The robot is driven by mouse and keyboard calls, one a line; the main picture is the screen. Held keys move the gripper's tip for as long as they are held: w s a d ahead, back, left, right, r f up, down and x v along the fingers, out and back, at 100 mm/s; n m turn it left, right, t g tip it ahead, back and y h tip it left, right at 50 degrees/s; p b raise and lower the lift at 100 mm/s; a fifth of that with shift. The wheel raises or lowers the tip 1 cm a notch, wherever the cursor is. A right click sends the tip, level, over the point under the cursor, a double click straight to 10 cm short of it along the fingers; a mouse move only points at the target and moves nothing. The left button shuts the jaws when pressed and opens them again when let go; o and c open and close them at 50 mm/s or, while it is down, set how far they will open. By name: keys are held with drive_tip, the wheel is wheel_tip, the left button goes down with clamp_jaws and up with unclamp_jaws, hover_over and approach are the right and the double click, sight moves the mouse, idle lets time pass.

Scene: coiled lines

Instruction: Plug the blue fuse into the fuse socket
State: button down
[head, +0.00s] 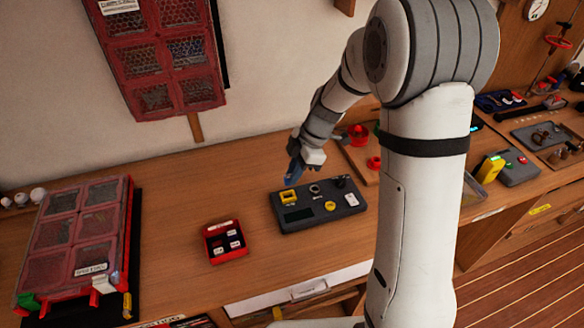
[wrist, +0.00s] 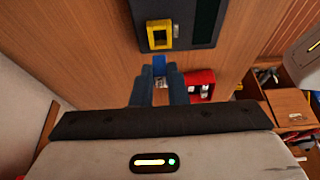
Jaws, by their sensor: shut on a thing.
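The blue fuse (wrist: 159,62) is between my fingertips in the wrist view, and part of it shows below them. My gripper (wrist: 160,78) is shut on it; in the head view my gripper (head: 294,168) is above the bench, behind and a little above the dark panel. A yellow-framed socket (head: 288,197), which looks like the fuse socket, sits at the panel's back left. In the wrist view the socket (wrist: 159,34) lies ahead of the fuse, with a gap between them. The fuse's lower end is hard to make out in the head view.
The dark panel (head: 305,217) also carries a ring, a black knob, a yellow button and a white switch. A red box (head: 226,257) with small white-topped pieces stands left of it. A red mesh-windowed case (head: 75,245) is far left. Bare wood lies between.

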sight(293, 194)
drive_tip(key=shift+s+a+f+b, duration=0.15)
drive_tip(key=shift+f+b, duration=0.2)
drive_tip(key=shift+f, duration=1.6)
drive_tip(key=shift+b, duration=0.55)
drive_tip(key=shift+f+b, duration=0.9)
drive_tip(key=shift+b, duration=0.25)
idle(0.4)
drive_tip(key=c, duration=1.3)
unclamp_jaws()
drive_tip(key=shift+c, duration=0.2)
drive_tip(key=b+v, duration=0.1)
drive_tip(key=v, duration=0.6)
drive_tip(key=shift+r, duration=0.4)
